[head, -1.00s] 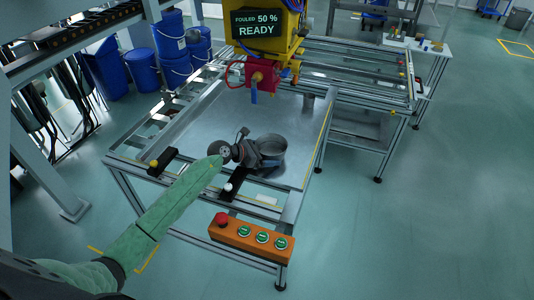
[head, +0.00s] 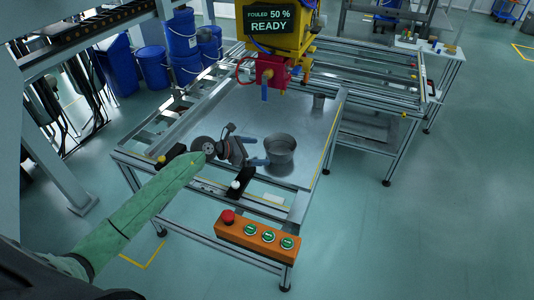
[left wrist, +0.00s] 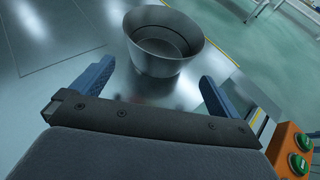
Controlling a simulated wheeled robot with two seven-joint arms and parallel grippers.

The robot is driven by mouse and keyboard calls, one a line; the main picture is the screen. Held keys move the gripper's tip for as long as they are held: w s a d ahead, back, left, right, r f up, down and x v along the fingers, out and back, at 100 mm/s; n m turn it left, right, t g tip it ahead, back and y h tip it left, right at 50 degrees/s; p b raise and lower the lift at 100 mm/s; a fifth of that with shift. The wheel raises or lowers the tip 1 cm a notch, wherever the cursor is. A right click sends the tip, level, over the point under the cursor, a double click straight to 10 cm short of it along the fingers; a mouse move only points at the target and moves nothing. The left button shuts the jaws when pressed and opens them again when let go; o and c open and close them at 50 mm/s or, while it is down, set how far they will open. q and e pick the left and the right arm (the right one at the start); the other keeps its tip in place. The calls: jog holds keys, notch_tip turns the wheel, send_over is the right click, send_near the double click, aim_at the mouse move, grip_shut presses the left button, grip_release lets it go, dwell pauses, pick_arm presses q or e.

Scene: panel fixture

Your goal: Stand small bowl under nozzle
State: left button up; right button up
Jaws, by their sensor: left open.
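A grey metal bowl (head: 281,152) stands upright on the metal panel, near its right front part. It also shows in the left wrist view (left wrist: 165,45), just beyond the fingertips. My left gripper (head: 257,150) is open and empty. Its blue fingers point at the bowl from the left, with a small gap to it. The left wrist view shows the same open fingers (left wrist: 157,72) on either side of the bowl's near side. The blue nozzle (head: 264,94) hangs under a red block, behind the bowl and to its left. My right gripper is out of view.
A small grey cup (head: 318,101) stands at the panel's far right. An orange button box (head: 258,235) is on the front frame. A black clamp with a white knob (head: 236,186) sits by the front edge. The middle of the panel (head: 240,112) is bare.

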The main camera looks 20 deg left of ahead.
pick_arm(q)
jog(key=v, duration=0.3)
jog(key=shift+s+a+r, duration=0.1)
jog(key=shift+a, duration=0.05)
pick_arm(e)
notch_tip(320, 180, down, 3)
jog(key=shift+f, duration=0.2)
pick_arm(q)
jog(key=shift+a, duration=0.1)
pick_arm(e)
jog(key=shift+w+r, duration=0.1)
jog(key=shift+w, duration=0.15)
